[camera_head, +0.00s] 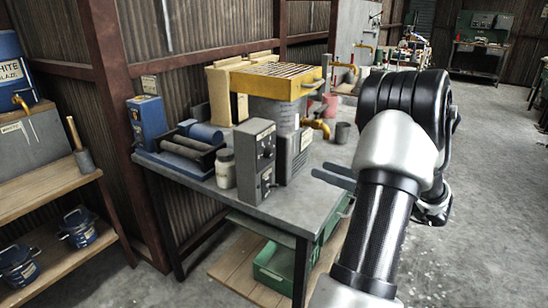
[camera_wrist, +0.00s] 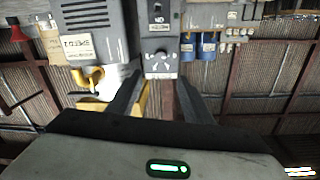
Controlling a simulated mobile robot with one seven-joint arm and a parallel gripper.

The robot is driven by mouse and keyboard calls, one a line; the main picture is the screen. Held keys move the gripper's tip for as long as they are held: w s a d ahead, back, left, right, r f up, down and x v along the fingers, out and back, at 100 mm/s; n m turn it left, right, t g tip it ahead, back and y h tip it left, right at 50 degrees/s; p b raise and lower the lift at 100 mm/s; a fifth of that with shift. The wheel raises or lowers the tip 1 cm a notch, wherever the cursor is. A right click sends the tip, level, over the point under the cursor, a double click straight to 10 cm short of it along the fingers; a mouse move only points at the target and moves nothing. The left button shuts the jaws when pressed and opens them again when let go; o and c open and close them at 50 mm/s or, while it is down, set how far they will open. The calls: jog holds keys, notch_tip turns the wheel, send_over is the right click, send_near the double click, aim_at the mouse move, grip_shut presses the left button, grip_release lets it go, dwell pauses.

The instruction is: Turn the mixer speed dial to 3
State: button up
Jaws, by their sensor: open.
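The grey control box (camera_head: 257,160) stands on the workbench with small knobs on its front face. In the wrist view the control box (camera_wrist: 158,20) appears upside down. A dark round dial (camera_wrist: 161,57) with pale marks around it shows on its face; its setting is too small to read.
The workbench (camera_head: 300,205) also holds a white jar (camera_head: 225,168), a blue roller device (camera_head: 182,150) and a dark cup (camera_head: 343,132). A yellow spout (camera_head: 318,126) juts from the mixer. Open concrete floor (camera_head: 490,190) lies to the right.

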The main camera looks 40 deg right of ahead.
aim_at(273, 154)
jog(key=x, duration=1.5)
jog(key=shift+w+a+p, duration=0.25)
jog(key=shift+p, duration=0.05)
jog(key=c, duration=1.1)
